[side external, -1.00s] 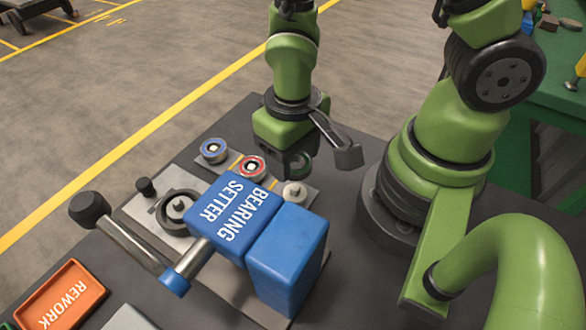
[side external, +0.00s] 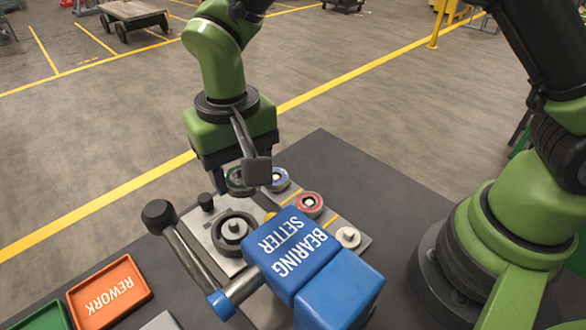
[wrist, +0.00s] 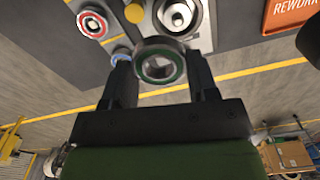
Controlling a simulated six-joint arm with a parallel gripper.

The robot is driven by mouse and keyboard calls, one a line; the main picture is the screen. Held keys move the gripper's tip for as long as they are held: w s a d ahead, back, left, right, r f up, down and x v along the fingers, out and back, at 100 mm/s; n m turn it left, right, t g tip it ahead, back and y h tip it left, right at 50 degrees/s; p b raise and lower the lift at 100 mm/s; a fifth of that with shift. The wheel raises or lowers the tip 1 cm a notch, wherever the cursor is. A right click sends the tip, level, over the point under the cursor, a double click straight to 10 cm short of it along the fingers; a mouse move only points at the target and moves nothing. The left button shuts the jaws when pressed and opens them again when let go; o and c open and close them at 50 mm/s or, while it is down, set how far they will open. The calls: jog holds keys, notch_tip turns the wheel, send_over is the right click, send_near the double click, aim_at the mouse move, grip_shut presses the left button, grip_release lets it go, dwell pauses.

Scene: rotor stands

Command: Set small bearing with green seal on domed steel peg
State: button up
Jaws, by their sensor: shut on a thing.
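My gripper (side external: 239,182) is shut on a small bearing with a green seal (wrist: 160,66), held flat-faced between the two fingertips (wrist: 160,78). In the side view the bearing (side external: 236,181) is partly hidden by the fingers. It hangs above the back of the fixture plate, left of the blue-sealed bearing and apart from the pegs. Another post (side external: 235,227) stands inside a dark ring on the left. I cannot tell for certain which one is the domed steel peg.
A blue-sealed bearing (side external: 279,179) and a red-sealed bearing (side external: 309,203) sit on pale square-topped posts. The blue bearing setter (side external: 292,246), its lever knob (side external: 159,216) and a small black knob (side external: 205,201) stand close by. An orange rework tray (side external: 108,291) lies front left.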

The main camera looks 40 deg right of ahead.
aim_at(232, 221)
jog(key=shift+w+a+r, duration=0.2)
jog(key=shift+w+a, duration=0.1)
jog(key=shift+a, duration=0.2)
jog(key=shift+w+a+r, duration=0.15)
jog(key=shift+w+a, duration=0.1)
jog(key=shift+a, duration=0.2)
jog(key=shift+a+f, duration=0.2)
jog(key=shift+f, duration=3.6)
jog(key=shift+f, duration=0.45)
